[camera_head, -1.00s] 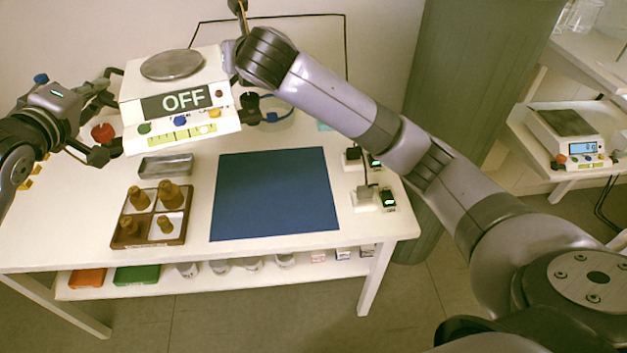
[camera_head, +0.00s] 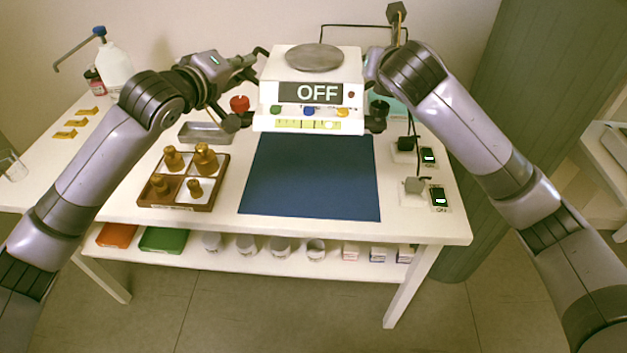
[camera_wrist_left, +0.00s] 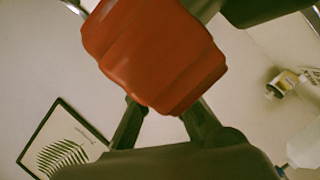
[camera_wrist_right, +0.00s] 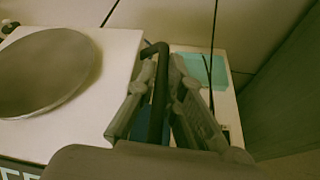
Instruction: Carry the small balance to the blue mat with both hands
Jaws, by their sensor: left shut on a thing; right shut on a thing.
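The small balance (camera_head: 275,92) is white, with a round grey pan on top and a display reading OFF. It is held up at the back of the table, looks about level, and hides the far edge of the blue mat (camera_head: 310,180).
The mat's visible surface is clear. To its left are a wooden tray of brass weights (camera_head: 175,204) and a grey metal dish (camera_head: 206,140). Small devices with lit displays (camera_head: 438,197) stand to its right. A white bottle (camera_head: 115,70) is at the back left.

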